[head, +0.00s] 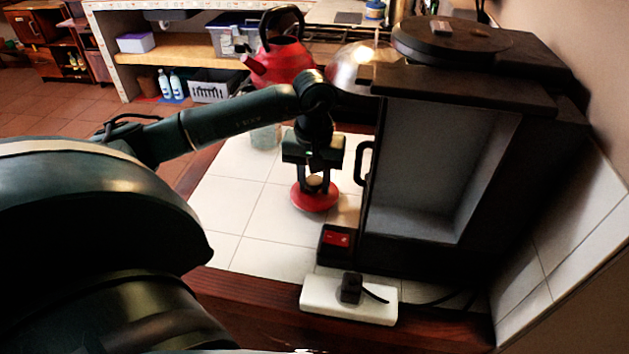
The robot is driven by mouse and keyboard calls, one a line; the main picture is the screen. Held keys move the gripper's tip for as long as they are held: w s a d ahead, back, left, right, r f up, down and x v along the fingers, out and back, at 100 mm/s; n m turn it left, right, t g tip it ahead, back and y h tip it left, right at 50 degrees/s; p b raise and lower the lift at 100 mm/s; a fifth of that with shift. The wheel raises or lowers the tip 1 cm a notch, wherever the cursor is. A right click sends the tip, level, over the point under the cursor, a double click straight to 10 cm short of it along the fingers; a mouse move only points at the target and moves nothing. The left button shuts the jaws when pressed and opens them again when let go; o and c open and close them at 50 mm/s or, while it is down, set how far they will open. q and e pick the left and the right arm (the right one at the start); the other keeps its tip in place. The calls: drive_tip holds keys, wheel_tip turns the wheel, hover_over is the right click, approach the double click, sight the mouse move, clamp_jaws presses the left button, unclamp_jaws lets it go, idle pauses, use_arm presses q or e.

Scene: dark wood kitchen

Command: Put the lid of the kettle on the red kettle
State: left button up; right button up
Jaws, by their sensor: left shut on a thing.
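The red kettle (283,62) stands at the back of the tiled counter, with a dark arched handle over its top and its spout pointing left. The red lid (314,199) is a round disc with a pale knob, over the white tiles nearer to me. My left gripper (315,180) points down and is shut on the lid's knob. I cannot tell whether the lid touches the tiles. The kettle is beyond the gripper, partly behind my left arm. My right gripper is not in view.
A dark appliance (450,170) with an open front stands close to the right of the gripper. A white power strip (348,301) with a black plug lies at the front edge. A glass jar (265,135) stands behind my arm. White tiles (225,205) to the left are clear.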

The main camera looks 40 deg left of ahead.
use_arm(q)
drive_tip(key=shift+f, duration=0.5)
drive_tip(key=shift+f, duration=0.25)
drive_tip(key=o, duration=1)
drive_tip(key=shift+r, duration=0.1)
